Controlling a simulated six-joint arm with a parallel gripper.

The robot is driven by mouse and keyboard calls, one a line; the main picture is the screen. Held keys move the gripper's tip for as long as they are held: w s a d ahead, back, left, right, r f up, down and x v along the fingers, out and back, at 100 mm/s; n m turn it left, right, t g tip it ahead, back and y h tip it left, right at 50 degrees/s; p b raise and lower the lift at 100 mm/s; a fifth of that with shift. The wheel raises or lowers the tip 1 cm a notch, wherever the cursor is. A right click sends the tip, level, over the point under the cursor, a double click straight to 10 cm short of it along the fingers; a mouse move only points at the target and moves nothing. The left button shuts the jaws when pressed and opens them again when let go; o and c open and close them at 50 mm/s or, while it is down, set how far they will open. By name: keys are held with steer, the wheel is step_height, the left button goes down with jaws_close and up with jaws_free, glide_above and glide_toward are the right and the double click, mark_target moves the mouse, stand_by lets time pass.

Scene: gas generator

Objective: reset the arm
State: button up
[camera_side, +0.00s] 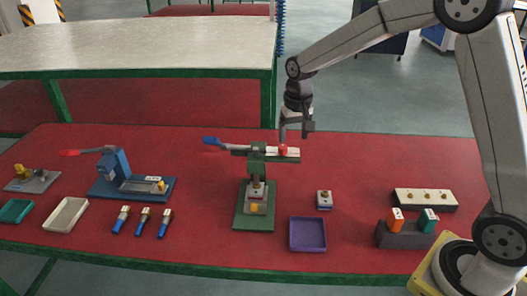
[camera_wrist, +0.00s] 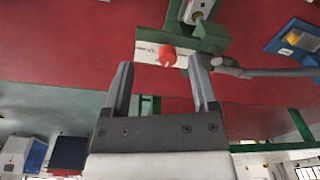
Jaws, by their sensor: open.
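My gripper (camera_side: 294,134) is in the air just above the right end of the green press (camera_side: 255,200). In the wrist view my gripper (camera_wrist: 162,85) shows two dark fingers set apart with nothing between them. A red knob (camera_side: 283,149) on the press's white-topped arm is just below the fingers; in the wrist view the red knob (camera_wrist: 167,55) lies a little beyond the fingertips. I cannot tell from the side view whether a finger touches the press arm.
A blue lever press (camera_side: 130,185) stands left, with several blue-handled pieces (camera_side: 143,221) in front. A purple tray (camera_side: 307,234), a small block (camera_side: 324,199), a dark holder (camera_side: 403,236) and a white strip (camera_side: 425,199) lie right. Bare red table (camera_side: 360,165) shows at the back right.

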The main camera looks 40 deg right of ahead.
steer(key=s+a+f+n+t, duration=0.1)
steer(key=s+f+n, duration=0.1)
steer(key=s, duration=0.7)
steer(key=s+a+f+n, duration=0.2)
steer(key=s+n, duration=0.1)
steer(key=s, duration=0.7)
steer(key=shift+f+t, duration=0.3)
steer(key=shift+t, duration=0.1)
